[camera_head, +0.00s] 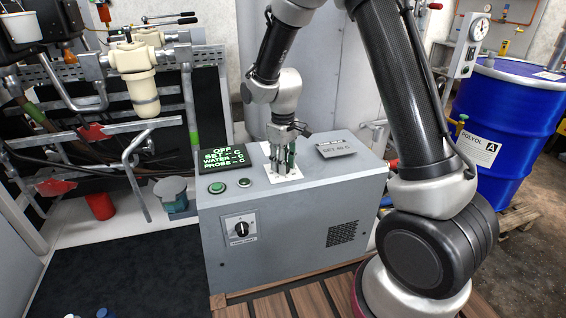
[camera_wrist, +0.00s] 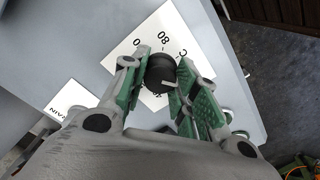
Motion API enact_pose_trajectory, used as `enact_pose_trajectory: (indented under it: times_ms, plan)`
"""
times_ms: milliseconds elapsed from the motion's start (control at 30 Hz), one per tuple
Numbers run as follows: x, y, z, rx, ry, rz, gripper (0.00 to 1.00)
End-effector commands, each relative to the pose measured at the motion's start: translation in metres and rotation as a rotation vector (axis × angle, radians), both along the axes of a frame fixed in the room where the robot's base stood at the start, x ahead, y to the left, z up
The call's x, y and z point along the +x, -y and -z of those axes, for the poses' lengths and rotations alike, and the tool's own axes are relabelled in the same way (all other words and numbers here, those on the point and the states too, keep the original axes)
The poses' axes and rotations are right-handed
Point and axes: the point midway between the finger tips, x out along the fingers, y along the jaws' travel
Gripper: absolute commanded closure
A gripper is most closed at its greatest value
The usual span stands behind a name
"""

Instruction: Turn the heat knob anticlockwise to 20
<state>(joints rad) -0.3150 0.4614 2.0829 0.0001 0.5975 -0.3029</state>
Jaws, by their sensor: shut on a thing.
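The heat knob (camera_wrist: 160,75) is a black round knob on a white dial card (camera_wrist: 178,33) on top of the grey control box. The wrist view shows it between the green-padded fingers of my gripper (camera_wrist: 162,60), which is shut on it. A pale mark shows on the knob's near side. The card reads 80, 0 and C; its other figures are mostly hidden by the fingers. In the head view my gripper (camera_head: 283,165) points down onto the card, and the fingers hide the knob.
A blue drum (camera_head: 505,125) stands right; pipework (camera_head: 140,75) stands left.

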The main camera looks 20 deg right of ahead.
Motion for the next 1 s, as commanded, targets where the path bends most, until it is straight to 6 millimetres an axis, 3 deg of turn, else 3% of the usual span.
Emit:
enact_pose_trajectory:
  times_ms: [333,900,933,1000]
  plan:
    - [0.0007,0.0,-0.0006,0.0,0.002,-0.152,0.94]
    - [0.0008,-0.0001,-0.0006,0.0,0.002,-0.185,0.94]
    - [0.0008,-0.0001,-0.0006,0.0,0.002,-0.185,0.69]
    - [0.0008,-0.0001,-0.0006,0.0,0.002,-0.184,0.56]
